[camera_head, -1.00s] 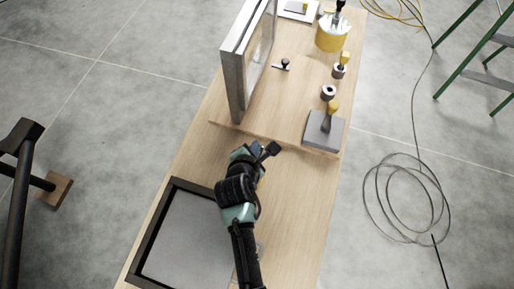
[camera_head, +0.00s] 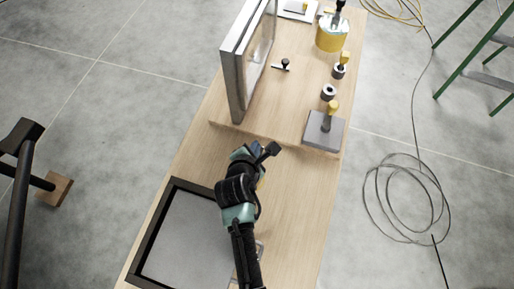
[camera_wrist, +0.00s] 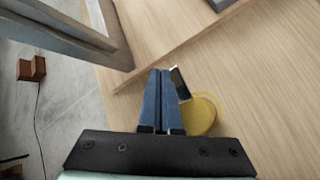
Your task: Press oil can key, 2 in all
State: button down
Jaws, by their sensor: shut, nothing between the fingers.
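My gripper (camera_wrist: 161,72) is shut and empty, its two blue fingers pressed together. In the wrist view a round yellow body (camera_wrist: 203,116), which looks like the oil can, is just right of the fingers and partly hidden behind them. A small dark piece with a pale edge (camera_wrist: 180,83) sticks up beside the right finger; it may be the key. I cannot tell whether the finger touches it. In the head view my gripper (camera_head: 257,148) is over the middle of the bench, and my arm hides nearly all of the yellow body.
The wooden bench (camera_head: 300,205) has a raised board edge ahead. A framed panel (camera_head: 238,75) stands at the back left. A grey block with a yellow handle (camera_head: 323,131) and a yellow pot (camera_head: 332,38) are at the right. A black-rimmed tray (camera_head: 160,210) lies front left.

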jog(key=shift+f, duration=0.15)
jog(key=shift+f, duration=0.3)
jog(key=shift+s+f+b, duration=0.15)
jog(key=shift+f+b, duration=0.3)
jog(key=shift+f, duration=0.35)
dwell(1.2)
jog(key=shift+r, duration=0.15)
jog(key=shift+r+p, duration=0.95)
jog(key=shift+p, duration=0.2)
jog(key=shift+r, duration=0.1)
notch_tip(320, 180, up, 5)
jog(key=p, duration=0.5)
